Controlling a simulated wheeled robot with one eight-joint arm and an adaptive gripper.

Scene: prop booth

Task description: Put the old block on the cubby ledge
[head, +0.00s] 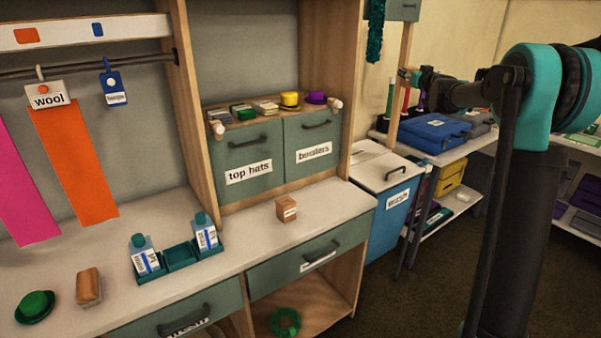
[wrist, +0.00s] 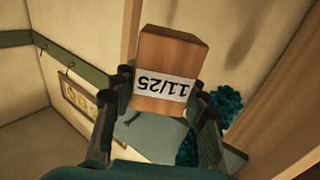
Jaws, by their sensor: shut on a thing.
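My gripper (wrist: 163,95) is shut on a wooden block (wrist: 172,50) in the wrist view. The block's white label reads 11/25, upside down in that view. In the head view my gripper (head: 412,76) is raised at the upper right, in front of the shelf post; the held block is small there. A second wooden block (head: 287,209) with a small unreadable label stands on the white counter (head: 330,200). Behind it is a wooden cubby with two grey-green drawers (head: 248,168), labelled top hats and bowlers. Small hats and stacked items line the ledge (head: 262,117) above the drawers.
Two bottles (head: 144,255) stand at a green tray (head: 180,256) on the counter. A green hat (head: 35,306) and a brown brush-like block (head: 88,287) lie at left. A blue bin (head: 390,195) and blue case (head: 434,132) are at right. The counter around the second block is clear.

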